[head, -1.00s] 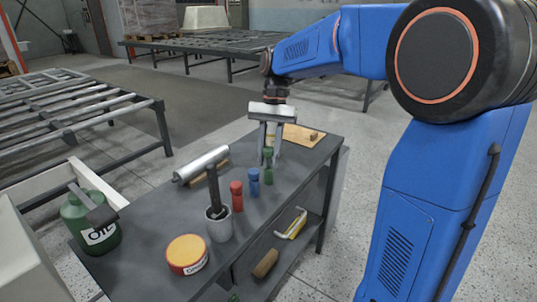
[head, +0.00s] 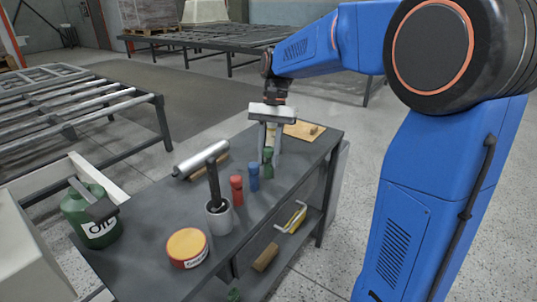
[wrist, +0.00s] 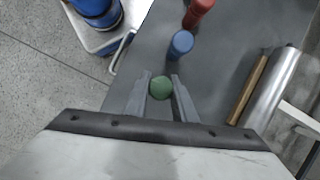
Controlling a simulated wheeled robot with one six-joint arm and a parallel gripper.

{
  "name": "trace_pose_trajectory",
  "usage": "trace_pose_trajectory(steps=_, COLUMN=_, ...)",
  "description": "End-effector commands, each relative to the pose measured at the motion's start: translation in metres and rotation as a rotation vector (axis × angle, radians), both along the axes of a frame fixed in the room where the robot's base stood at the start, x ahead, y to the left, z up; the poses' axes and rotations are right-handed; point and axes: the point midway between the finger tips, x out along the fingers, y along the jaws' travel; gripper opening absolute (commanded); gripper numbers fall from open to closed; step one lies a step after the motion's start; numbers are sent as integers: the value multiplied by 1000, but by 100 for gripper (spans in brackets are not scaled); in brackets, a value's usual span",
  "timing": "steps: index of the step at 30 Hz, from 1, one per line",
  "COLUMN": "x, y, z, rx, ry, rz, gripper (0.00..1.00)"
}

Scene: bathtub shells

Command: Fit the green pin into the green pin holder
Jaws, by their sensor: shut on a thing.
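In the wrist view the round green top of the pin (wrist: 160,87) sits between the fingertips (wrist: 161,90). In the head view the green piece stands upright, just behind the blue one. I cannot tell the green pin holder apart from the pin; the fingers and the steep wrist view hide where the lower end meets anything.
A blue pin (head: 253,178) and a red pin (head: 236,190) stand in a row beside it. A grey cup (head: 219,219) with a dark handle, a yellow-orange tin (head: 187,248), a metal roller (head: 201,161) and a wooden board (head: 303,131) are also on the bench.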

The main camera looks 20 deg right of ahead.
Motion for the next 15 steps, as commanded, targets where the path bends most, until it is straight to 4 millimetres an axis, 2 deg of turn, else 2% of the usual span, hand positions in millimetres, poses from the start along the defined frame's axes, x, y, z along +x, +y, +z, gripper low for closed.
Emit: trace_pose_trajectory(steps=15, x=0, y=0, z=-11, rx=0, ry=0, rz=0, gripper=2)
